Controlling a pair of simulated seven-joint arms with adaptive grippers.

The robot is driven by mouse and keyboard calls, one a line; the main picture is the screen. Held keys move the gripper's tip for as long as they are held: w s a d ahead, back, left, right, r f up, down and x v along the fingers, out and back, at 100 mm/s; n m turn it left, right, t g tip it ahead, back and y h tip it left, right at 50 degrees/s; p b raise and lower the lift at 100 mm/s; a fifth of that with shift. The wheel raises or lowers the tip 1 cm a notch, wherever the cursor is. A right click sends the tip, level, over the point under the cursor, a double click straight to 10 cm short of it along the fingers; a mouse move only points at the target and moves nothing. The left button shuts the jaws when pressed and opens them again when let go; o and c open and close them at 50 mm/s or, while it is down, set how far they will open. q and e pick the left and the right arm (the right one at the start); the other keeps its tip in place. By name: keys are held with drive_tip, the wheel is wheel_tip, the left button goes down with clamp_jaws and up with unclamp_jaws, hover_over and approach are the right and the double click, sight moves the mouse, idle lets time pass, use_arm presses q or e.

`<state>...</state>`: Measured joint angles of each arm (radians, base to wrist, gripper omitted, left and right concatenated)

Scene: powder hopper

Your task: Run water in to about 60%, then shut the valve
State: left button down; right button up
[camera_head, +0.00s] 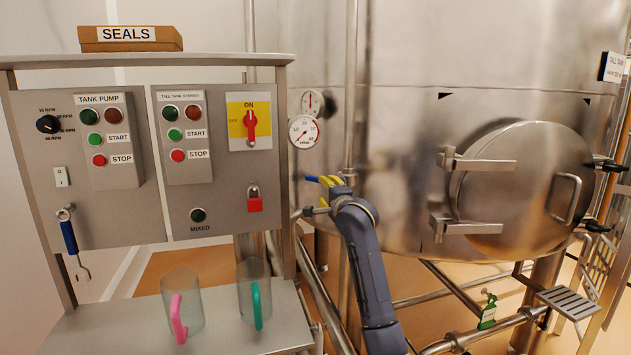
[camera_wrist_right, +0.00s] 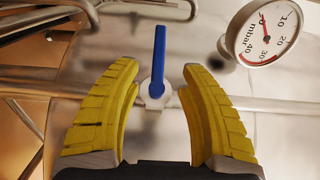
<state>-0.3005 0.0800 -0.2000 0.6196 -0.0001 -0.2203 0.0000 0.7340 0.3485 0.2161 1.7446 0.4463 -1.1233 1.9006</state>
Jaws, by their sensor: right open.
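A valve with a blue lever handle (camera_head: 311,179) sits on the pipework in front of the tank, left of my right gripper (camera_head: 330,182). In the right wrist view the blue handle (camera_wrist_right: 158,60) stands upright in the picture, with a pale hub at its lower end. My right gripper (camera_wrist_right: 160,80) is open, its yellow fingers on either side of the handle's lower part. I see no clear contact. A round dial (camera_head: 303,131) is on the tank above the valve, with a smaller dial (camera_head: 312,103) higher up. My left gripper is out of view.
A control panel (camera_head: 228,190) with start and stop buttons and a red rotary switch (camera_head: 250,125) stands at left. Two clear jugs, one pink-handled (camera_head: 185,300) and one green-handled (camera_head: 256,290), stand below it. In the wrist view an mbar dial (camera_wrist_right: 263,32) is close at upper right.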

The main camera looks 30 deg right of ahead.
sight(317, 180)
drive_tip(key=x, duration=1.2)
drive_tip(key=shift+w+d, duration=0.15)
drive_tip(key=shift+w, duration=0.25)
drive_tip(key=shift+c, duration=0.3)
clamp_jaws()
